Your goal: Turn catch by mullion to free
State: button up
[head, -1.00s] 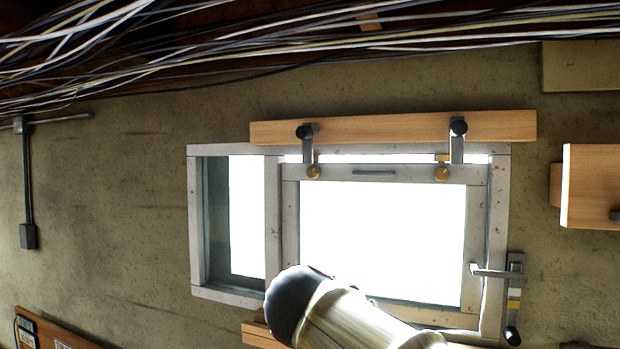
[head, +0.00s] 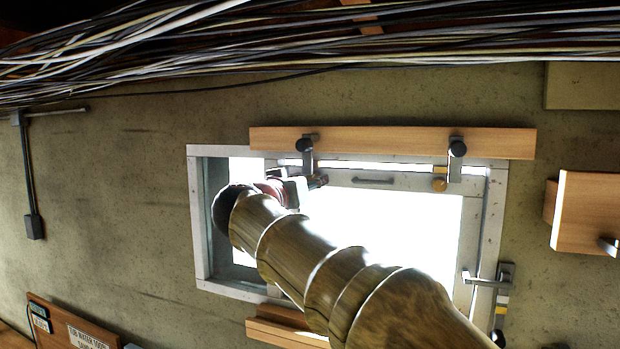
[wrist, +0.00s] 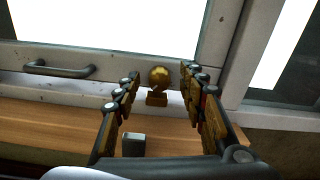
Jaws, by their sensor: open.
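The catch by the mullion (head: 307,152) is at the top left of the window sash, a grey bar with a dark round end on the wooden rail. It hangs downward in the head view. In the wrist view a brass knob (wrist: 160,75) with a small brass block shows between my fingertips, and a grey block (wrist: 134,145) sits nearer on the wood. My gripper (wrist: 158,80) is open, a finger on each side of the knob; contact cannot be told. In the head view my gripper (head: 318,183) is just below the catch, hiding its lower end.
A second catch (head: 456,155) with a brass knob is at the sash's top right. A grey pull (head: 373,180) lies between them. A lever handle (head: 485,282) is at the lower right. A wooden box (head: 590,212) juts out at right, and cables (head: 300,45) run overhead.

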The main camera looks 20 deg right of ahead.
jog(key=shift+w+d, duration=0.3)
jog(key=shift+w, duration=0.1)
grip_shut()
dwell(0.4)
